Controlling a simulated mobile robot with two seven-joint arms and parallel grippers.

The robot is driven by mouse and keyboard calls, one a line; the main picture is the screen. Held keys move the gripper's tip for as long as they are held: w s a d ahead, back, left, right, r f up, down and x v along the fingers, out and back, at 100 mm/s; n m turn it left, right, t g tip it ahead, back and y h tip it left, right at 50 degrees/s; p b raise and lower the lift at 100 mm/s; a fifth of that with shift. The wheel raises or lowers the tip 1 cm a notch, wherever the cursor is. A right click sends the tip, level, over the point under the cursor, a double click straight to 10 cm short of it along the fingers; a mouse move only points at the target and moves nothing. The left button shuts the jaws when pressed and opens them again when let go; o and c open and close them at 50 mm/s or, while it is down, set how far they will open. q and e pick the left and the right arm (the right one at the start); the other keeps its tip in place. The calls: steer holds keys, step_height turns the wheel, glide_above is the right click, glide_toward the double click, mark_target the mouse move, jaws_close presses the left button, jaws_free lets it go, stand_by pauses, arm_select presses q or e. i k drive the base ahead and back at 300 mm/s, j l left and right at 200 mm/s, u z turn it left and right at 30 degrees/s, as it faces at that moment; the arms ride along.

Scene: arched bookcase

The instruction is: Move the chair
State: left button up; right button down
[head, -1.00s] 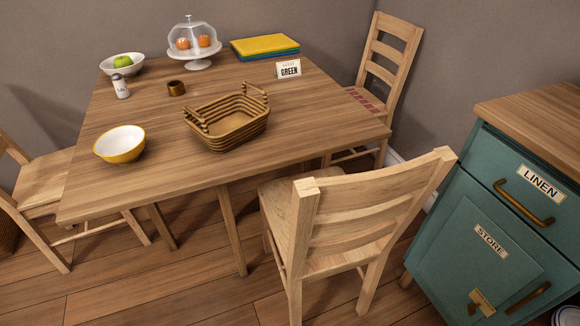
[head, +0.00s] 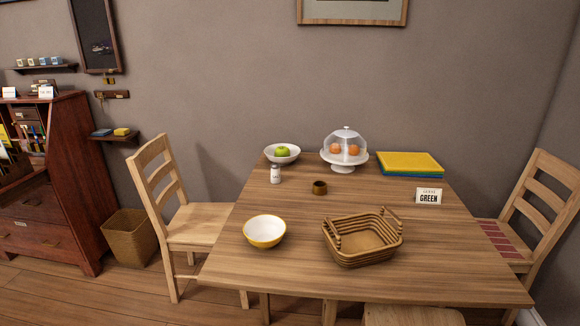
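Three wooden chairs stand around the table. The left chair (head: 200,225) has a ladder back and a plain seat, and its seat edge is beside the table's left side. The right chair (head: 540,205) has a red striped patch on its seat and is partly hidden by the table. The near chair (head: 412,317) shows only as a strip of wood at the bottom edge, in front of the table. The wooden table (head: 300,283) stands between them. Neither of my grippers is in view.
On the table are a wicker basket (head: 362,250), a yellow bowl (head: 265,232), a white bowl (head: 282,159), a domed cake stand (head: 344,160), and a "GREEN" card (head: 428,196). A waste basket (head: 128,240) and a dark red desk (head: 65,190) stand left. Floor (head: 90,295) is open at lower left.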

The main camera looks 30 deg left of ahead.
mark_target(196, 227)
steer(key=u, duration=1.7)
steer(key=i+j+u, duration=0.3)
steer(key=u, duration=0.15)
steer(key=i+j+u, duration=0.15)
steer(key=i+u, duration=0.8)
steer(key=i+z, duration=0.45)
steer(key=i+j+z, duration=0.1)
steer(key=i+z, duration=0.3)
steer(key=i+j+z, duration=0.3)
steer(key=z, duration=0.15)
steer(key=i+z, duration=0.2)
steer(key=z, duration=0.25)
steer(key=i+j+z, duration=0.15)
steer(key=z, duration=0.25)
steer(key=i+j+z, duration=0.15)
steer(key=z, duration=0.3)
steer(key=i+j+z, duration=0.15)
steer(key=j+z, duration=0.15)
steer(key=z, duration=0.15)
